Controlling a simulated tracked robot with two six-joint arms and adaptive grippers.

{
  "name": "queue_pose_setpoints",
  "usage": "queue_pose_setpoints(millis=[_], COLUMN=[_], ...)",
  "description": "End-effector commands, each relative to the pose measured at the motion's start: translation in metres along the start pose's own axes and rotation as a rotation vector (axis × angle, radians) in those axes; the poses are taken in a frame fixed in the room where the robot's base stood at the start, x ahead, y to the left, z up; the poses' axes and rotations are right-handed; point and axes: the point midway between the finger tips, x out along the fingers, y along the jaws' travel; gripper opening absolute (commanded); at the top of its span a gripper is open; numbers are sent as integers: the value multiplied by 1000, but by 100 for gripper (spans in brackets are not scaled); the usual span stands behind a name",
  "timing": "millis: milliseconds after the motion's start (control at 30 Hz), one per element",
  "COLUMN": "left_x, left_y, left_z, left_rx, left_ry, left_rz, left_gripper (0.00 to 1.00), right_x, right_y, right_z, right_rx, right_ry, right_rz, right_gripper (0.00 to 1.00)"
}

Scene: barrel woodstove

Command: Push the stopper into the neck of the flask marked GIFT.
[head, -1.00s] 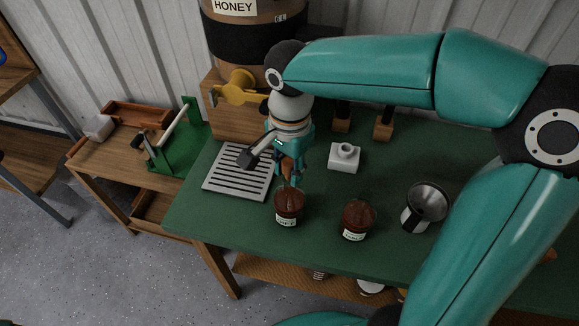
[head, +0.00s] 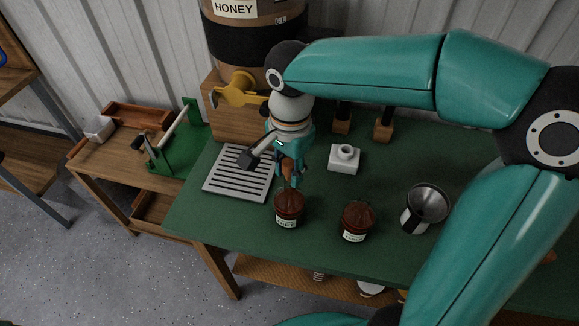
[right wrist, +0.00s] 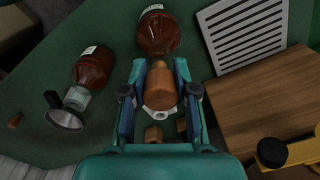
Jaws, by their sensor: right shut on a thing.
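Two brown flasks with white labels stand on the green table, a left flask (head: 288,206) and a right flask (head: 357,219). The label lettering is too small to read, so I cannot tell which is marked GIFT. My right gripper (head: 289,180) points down just above the left flask. It is shut on a brown stopper (right wrist: 161,86), seen between the fingers in the right wrist view. The left flask (right wrist: 157,34) lies just beyond the stopper's narrow end there. Whether the stopper touches the neck is hidden by overlap. My left gripper is not in view.
A metal funnel-like vessel (head: 428,203) stands right of the flasks. A white block (head: 345,158) with a round collar sits behind them. A slotted metal tray (head: 238,172) lies left, below the honey barrel's yellow tap (head: 238,90). The table's front strip is clear.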

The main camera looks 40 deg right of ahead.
Motion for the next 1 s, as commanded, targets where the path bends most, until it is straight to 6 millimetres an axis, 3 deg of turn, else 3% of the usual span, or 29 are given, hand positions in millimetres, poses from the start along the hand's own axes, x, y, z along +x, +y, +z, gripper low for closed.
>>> queue_pose_setpoints(millis=[1000], left_x=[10], left_y=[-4], left_z=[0], left_rx=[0], left_ry=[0], left_rz=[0], left_gripper=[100], right_x=[13], right_y=[0], right_z=[0], right_rx=[1], right_ry=[0], right_rz=[0], right_gripper=[11])
